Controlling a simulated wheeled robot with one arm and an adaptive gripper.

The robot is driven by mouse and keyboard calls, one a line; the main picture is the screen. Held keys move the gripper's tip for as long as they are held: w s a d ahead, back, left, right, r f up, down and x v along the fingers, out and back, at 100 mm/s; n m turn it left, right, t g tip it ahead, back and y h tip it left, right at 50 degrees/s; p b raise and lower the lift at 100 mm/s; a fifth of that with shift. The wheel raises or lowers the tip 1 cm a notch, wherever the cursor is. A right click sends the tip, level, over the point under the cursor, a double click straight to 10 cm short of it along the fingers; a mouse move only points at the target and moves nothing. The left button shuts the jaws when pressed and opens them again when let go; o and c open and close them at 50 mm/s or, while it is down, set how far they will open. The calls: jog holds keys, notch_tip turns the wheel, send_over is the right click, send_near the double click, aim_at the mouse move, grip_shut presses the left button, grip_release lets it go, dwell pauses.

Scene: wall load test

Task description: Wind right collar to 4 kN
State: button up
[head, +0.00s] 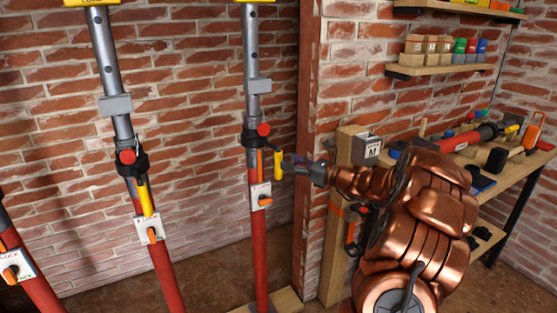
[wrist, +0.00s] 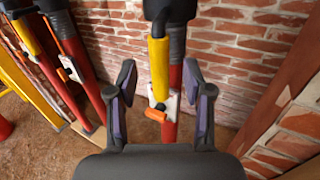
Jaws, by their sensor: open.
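The right collar (head: 256,139) is a black ring with a red knob on the right prop (head: 259,235), a grey tube over a red one. Its yellow handle (head: 278,164) hangs down beside the prop. In the wrist view the handle (wrist: 159,68) hangs in front of the red tube, between my open fingers in the picture. My gripper (head: 288,167) is open and level with the handle, just right of it. I cannot tell whether a finger touches it. A white plate with an orange lever (head: 262,201) sits below the collar. No load reading is legible.
The left prop (head: 160,265) leans left, with its own collar and yellow handle (head: 146,201). Another red prop (head: 30,275) stands at far left. A brown post (head: 309,100) and a wooden workbench with tools (head: 485,187) are on the right. A brick wall is behind.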

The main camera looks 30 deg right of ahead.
aim_at(279, 178)
jog(key=shift+x, duration=2.6)
grip_shut()
